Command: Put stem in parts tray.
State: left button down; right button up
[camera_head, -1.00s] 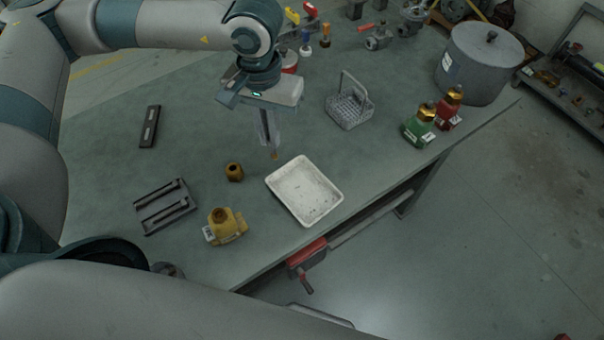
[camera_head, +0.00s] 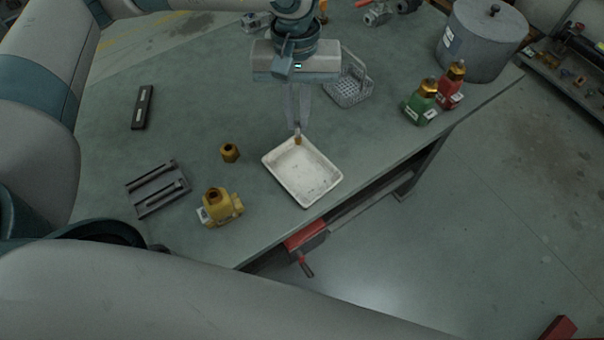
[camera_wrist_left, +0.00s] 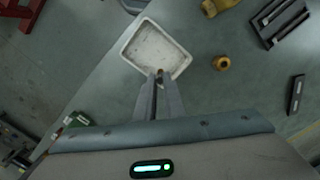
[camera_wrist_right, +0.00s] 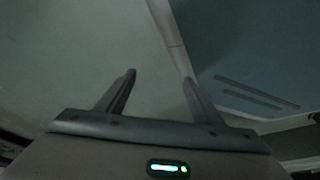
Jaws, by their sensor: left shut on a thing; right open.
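The parts tray, a shallow white tray (camera_head: 315,180), lies on the workbench; it also shows in the left wrist view (camera_wrist_left: 150,45). My left gripper (camera_head: 298,130) is shut on the stem (camera_head: 298,140), a small part with a brownish tip. It holds the stem over the tray's far edge. In the left wrist view, the stem (camera_wrist_left: 159,76) shows between the fingertips (camera_wrist_left: 158,84), mostly hidden by them. I cannot tell whether the stem touches the tray. My right gripper (camera_wrist_right: 160,82) is open and empty in the right wrist view, away from the tray.
Left of the tray are a brass nut (camera_head: 230,153), a yellow valve body (camera_head: 219,208) and a dark slotted rack (camera_head: 158,188).

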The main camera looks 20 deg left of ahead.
pick_arm(q)
jog(key=s+d+r+n+b, duration=0.1)
jog(key=s+d+n+b, duration=0.2)
jog(key=d, duration=0.4)
jog(key=s+d+r+n+h+b, duration=0.1)
jog(key=s+d+r+n+b, duration=0.1)
jog(key=d, duration=0.5)
jog(key=s+n+b, duration=0.1)
jog(key=s+n, duration=0.1)
jog(key=n, duration=0.1)
jog(key=shift+s+d, duration=0.15)
jog(key=shift+d, duration=0.05)
pick_arm(e)
jog(key=shift+g, duration=0.3)
jog(key=w, duration=0.5)
jog(key=shift+d, duration=0.25)
pick_arm(q)
jog(key=w+a+f+p, duration=0.2)
jog(key=w+a+f, duration=0.2)
jog(key=a+f, duration=0.3)
jog(key=a, duration=0.4)
jog(key=shift+w+p, duration=0.2)
jog(key=shift+p, duration=0.1)
pick_arm(e)
jog(key=w+a+r+t, duration=0.1)
jog(key=w+a+t, duration=0.1)
jog(key=shift+w+a+r, duration=0.3)
jog(key=shift+a+r, duration=0.1)
